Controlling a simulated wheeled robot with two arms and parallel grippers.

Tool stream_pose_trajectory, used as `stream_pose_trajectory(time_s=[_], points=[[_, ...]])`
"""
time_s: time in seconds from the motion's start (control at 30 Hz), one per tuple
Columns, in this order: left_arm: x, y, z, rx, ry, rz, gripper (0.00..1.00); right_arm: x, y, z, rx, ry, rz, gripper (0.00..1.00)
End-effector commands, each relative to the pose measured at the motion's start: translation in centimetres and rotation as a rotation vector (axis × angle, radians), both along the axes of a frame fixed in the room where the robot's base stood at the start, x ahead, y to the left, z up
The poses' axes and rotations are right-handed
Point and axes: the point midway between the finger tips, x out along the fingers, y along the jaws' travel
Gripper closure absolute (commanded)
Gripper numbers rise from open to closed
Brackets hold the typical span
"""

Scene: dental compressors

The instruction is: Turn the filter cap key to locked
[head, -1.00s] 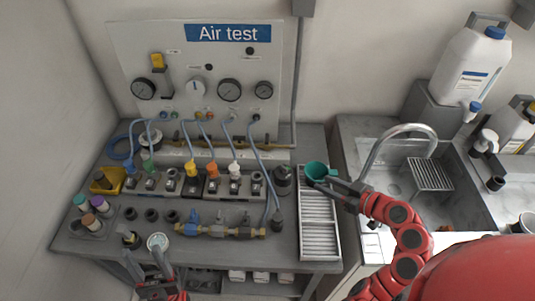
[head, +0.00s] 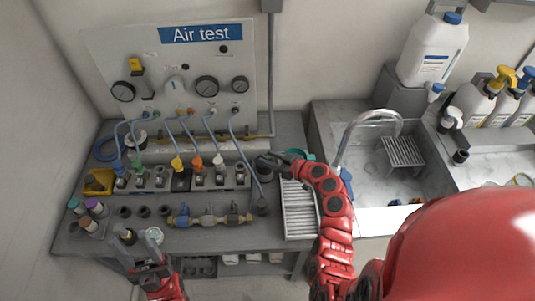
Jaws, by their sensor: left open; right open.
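The filter cap key cannot be told apart clearly in this view. My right gripper (head: 268,161) is open at the right end of the valve row, over the spot of a dark round fitting that it mostly hides. I cannot tell whether it touches that fitting. A teal cup-like part (head: 297,154) shows just behind my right forearm, partly hidden. My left gripper (head: 134,243) is open and empty at the bench's front left edge, close to a small pale round jar (head: 152,236).
The Air test panel (head: 172,75) with gauges stands behind the bench. Blue hoses run down to capped valves (head: 178,167). A brass manifold (head: 208,218) lies in front. A slatted tray (head: 299,212) sits on the right, beside the sink (head: 375,170).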

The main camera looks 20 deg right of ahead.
Motion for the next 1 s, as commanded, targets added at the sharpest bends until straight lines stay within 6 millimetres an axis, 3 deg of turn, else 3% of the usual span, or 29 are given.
stream_pose_trajectory(time_s=[0.47, 0.7, 1.0], points=[[0.00, 0.00, 0.45, 0.000, 0.000, 0.000, 0.50, 0.88, 0.51, -0.52, -0.002, 0.001, -0.001, 0.59], [0.00, 0.00, 0.46, 0.000, 0.000, 0.000, 0.50, 0.88, 0.49, -0.51, -0.002, 0.001, -0.002, 1.00], [-0.01, 0.00, 0.45, 0.000, 0.000, 0.000, 0.50, 0.88, 0.51, -0.50, -0.002, 0.001, -0.002, 1.00]])
